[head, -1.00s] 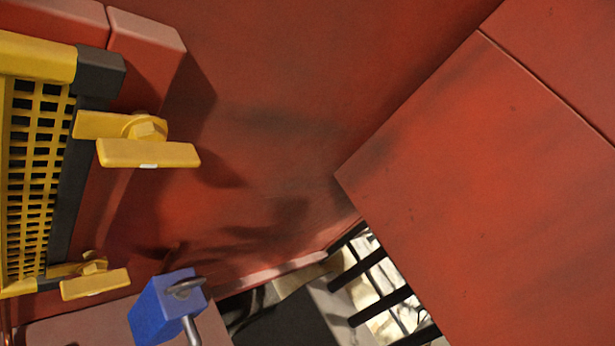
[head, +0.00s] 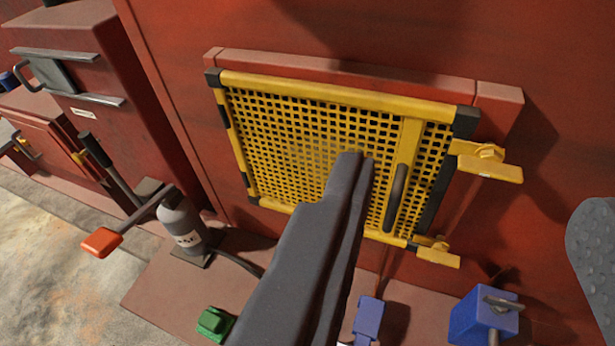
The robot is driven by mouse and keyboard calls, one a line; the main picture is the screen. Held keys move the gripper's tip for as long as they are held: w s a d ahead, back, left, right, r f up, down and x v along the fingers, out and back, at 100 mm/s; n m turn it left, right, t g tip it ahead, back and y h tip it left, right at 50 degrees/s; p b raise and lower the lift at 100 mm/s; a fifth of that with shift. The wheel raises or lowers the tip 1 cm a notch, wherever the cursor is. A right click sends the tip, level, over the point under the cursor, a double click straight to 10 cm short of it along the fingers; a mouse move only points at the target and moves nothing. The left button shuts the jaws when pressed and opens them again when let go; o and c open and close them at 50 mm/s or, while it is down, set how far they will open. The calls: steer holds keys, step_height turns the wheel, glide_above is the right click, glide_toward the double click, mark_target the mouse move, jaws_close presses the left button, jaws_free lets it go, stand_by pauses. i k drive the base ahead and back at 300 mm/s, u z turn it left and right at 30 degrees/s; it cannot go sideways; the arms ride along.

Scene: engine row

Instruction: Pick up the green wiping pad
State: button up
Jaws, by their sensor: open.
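The green wiping pad (head: 213,323) is a small green block, low and left of centre, lying on the reddish ledge near its front edge. My gripper (head: 470,182) is open and empty. Its dark grey finger reaches up through the middle of the view, in front of the yellow mesh guard. A lighter grey, bumpy part at the right edge looks like the other finger.
A yellow mesh guard (head: 290,150) with yellow latches is on the red wall. A blue block (head: 368,318) and a blue clamp-like item (head: 478,316) are at the bottom. Open floor (head: 60,270) is at left.

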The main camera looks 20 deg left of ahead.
mark_target(214, 324)
steer(key=u, duration=0.05)
steer(key=k, duration=0.5)
steer(key=u, duration=0.65)
steer(key=i, duration=0.4)
steer(key=u, duration=0.15)
